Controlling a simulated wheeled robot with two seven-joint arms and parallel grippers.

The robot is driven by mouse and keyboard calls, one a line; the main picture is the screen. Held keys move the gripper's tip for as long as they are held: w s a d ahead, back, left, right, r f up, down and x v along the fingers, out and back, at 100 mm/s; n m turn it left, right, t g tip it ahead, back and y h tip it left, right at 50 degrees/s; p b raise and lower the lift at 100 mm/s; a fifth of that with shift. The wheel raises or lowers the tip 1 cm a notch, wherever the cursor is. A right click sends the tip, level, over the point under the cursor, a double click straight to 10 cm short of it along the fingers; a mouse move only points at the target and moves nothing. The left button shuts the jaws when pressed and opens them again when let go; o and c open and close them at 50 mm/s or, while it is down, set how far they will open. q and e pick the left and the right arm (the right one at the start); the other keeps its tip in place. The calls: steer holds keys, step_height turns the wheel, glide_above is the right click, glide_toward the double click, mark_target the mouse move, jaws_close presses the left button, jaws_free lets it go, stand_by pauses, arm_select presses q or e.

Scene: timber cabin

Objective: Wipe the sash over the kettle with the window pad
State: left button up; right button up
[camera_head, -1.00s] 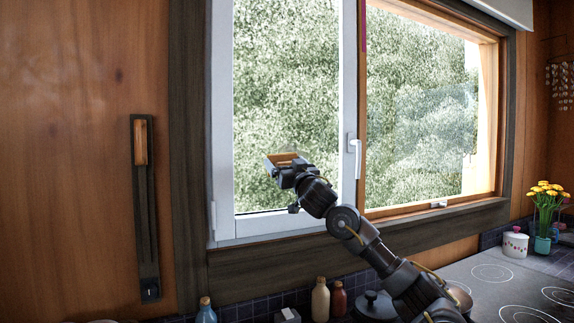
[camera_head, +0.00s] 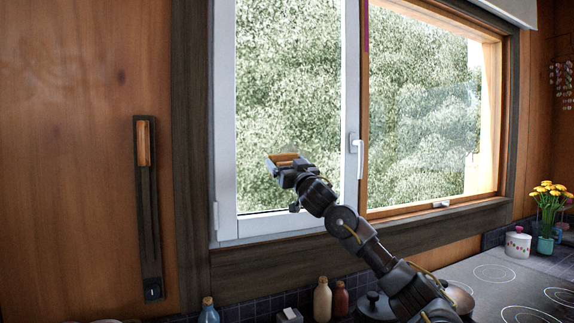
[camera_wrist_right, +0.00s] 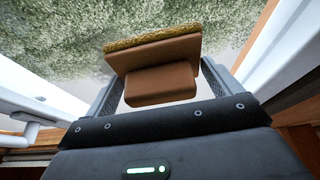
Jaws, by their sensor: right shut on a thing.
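The window pad (camera_head: 284,158) is a brown block with a yellowish fibrous face. In the right wrist view the pad (camera_wrist_right: 153,56) sits between the fingers of my right gripper (camera_wrist_right: 160,85), which is shut on its brown grip. In the head view my right gripper (camera_head: 288,171) holds the pad before the lower glass of the white-framed left sash (camera_head: 226,120). I cannot tell whether the pad touches the glass. A dark lidded vessel (camera_head: 374,307), perhaps the kettle, stands below, partly hidden by my arm. My left gripper is out of view.
The white window handle (camera_head: 355,150) is right of the pad. The wood-framed right pane (camera_head: 425,110) is beside it. Bottles (camera_head: 322,298) stand below the sill. A white pot (camera_head: 517,243) and yellow flowers (camera_head: 547,190) are at the right, by the hob (camera_head: 490,275).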

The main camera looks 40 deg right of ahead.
steer(key=shift+s+d, duration=0.35)
steer(key=shift+d, duration=0.5)
steer(key=shift+s+d, duration=0.3)
steer(key=shift+d, duration=0.5)
steer(key=shift+d, duration=0.1)
steer(key=shift+s+d+p, duration=0.2)
steer(key=shift+d, duration=0.65)
steer(key=shift+s+d+p, duration=0.15)
steer(key=shift+s+d, duration=0.05)
steer(key=shift+d, duration=0.6)
steer(key=shift+d, duration=0.1)
steer(key=shift+s+d+p, duration=0.2)
steer(key=shift+s+d, duration=0.1)
steer(key=shift+d, duration=0.55)
steer(key=shift+s+d+p, duration=0.15)
steer(key=shift+s+d, duration=0.1)
steer(key=shift+d, duration=0.55)
steer(key=shift+r+p, duration=0.8)
steer(key=shift+r, duration=0.2)
steer(key=shift+w+a+f, duration=0.1)
steer(key=shift+w+a, duration=0.15)
steer(key=shift+a, duration=0.45)
steer(key=shift+w+a, duration=0.2)
steer(key=shift+a, duration=0.4)
steer(key=shift+w+a, duration=0.15)
steer(key=shift+a, duration=0.4)
